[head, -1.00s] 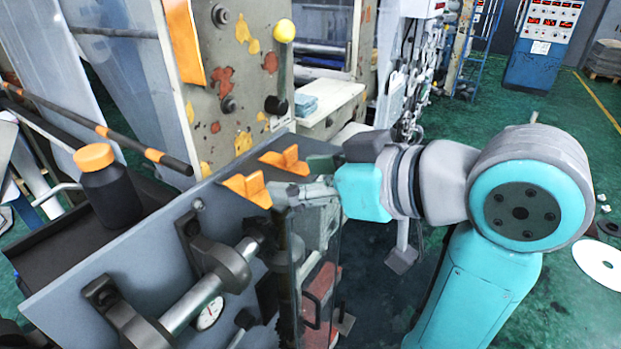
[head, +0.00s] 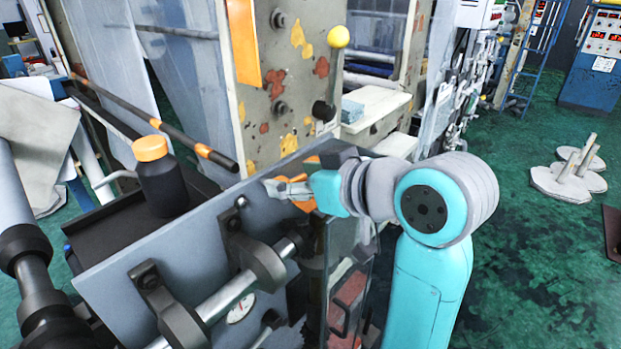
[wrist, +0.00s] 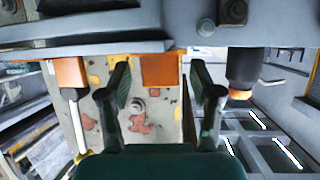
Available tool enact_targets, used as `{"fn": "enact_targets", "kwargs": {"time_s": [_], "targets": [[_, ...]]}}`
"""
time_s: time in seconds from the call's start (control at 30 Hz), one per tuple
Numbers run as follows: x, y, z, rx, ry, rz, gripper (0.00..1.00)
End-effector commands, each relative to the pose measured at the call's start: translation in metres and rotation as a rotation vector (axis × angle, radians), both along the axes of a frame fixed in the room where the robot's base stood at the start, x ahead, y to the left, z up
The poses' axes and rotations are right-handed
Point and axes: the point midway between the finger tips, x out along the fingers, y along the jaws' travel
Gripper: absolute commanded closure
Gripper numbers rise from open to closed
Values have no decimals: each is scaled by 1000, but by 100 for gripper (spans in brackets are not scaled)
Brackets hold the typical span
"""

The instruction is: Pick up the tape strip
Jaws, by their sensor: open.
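An orange strip (head: 243,45), which looks like the tape strip, hangs flat along the left edge of the paint-chipped machine plate in the head view. My gripper (head: 275,188) is open, low in front of that plate and apart from the strip, above the grey panel. An orange clip (head: 305,205) on the panel is partly hidden behind my gripper. In the wrist view, which appears upside down, my open gripper (wrist: 167,82) has an orange flat piece (wrist: 163,69) between its fingertips in the picture; I cannot tell its depth. Another orange piece (wrist: 70,72) is to the left.
A black bottle with an orange cap (head: 160,178) stands on the dark tray. A black rod with orange bands (head: 150,120) crosses at left. A yellow-knobbed lever (head: 338,38) stands by the plate. Rollers and brackets (head: 225,290) jut from the panel.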

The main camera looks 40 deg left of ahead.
Motion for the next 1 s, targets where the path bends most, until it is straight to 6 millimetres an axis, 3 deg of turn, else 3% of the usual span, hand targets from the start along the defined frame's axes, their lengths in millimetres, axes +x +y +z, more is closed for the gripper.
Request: {"fn": "enact_targets", "kwargs": {"time_s": [0.37, 0.6, 1.0], "targets": [[0, 3, -1, 0, 0, 0, 38], [0, 3, -1, 0, 0, 0, 98], [2, 3, -1, -1, 0, 0, 99]]}}
